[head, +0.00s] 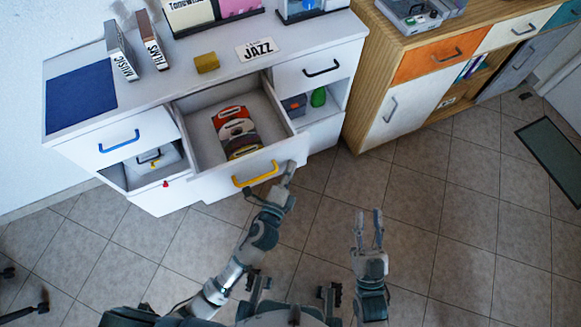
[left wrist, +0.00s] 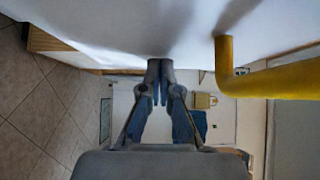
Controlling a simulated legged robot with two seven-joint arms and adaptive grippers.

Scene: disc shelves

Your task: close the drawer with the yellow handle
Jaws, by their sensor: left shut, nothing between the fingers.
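The white drawer (head: 222,184) with the yellow handle (head: 256,175) is pulled out of the white cabinet. Several flat items in red, white, brown and black lie inside. My left gripper (head: 289,168) is shut and empty at the right part of the drawer front, beside the handle. In the left wrist view its fingertips (left wrist: 160,68) reach the white panel, and the yellow handle (left wrist: 275,82) is to their right. I cannot tell whether they press on it. My right gripper (head: 369,218) is open and empty over the floor, right of the drawer.
The cabinet top (head: 225,70) holds upright cases, a yellow block (head: 206,62) and a JAZZ sign (head: 257,49). A blue-handled drawer (head: 118,142) and a black-handled drawer (head: 320,68) are closed. A wooden cabinet (head: 352,100) stands right. The tiled floor (head: 440,230) in front is clear.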

